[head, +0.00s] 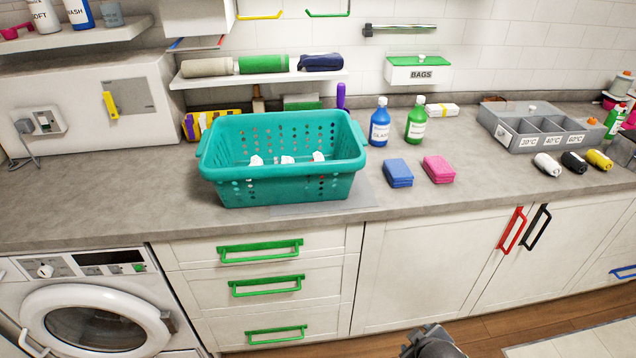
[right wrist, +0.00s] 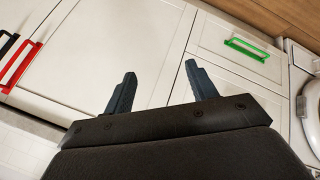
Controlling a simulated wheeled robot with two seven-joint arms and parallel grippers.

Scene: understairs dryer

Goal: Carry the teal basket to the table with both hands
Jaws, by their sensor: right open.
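The teal basket (head: 285,192) stands upright on the grey worktop, near its front edge. It has perforated walls, and a few small white items show inside it. Part of my right arm shows at the bottom of the head view, low in front of the cabinets and well below the basket. In the right wrist view my right gripper (right wrist: 160,90) is open and empty, with its fingers apart in front of white cabinet doors. My left gripper is not in view. No table apart from the worktop (head: 100,205) can be made out.
Blue (head: 380,125) and green (head: 416,122) bottles stand right of the basket, with blue (head: 398,174) and pink (head: 438,170) sponges nearby. A grey sorting tray (head: 540,128) is further right. Drawers with green handles (head: 267,286) and a washing machine (head: 90,310) are below.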

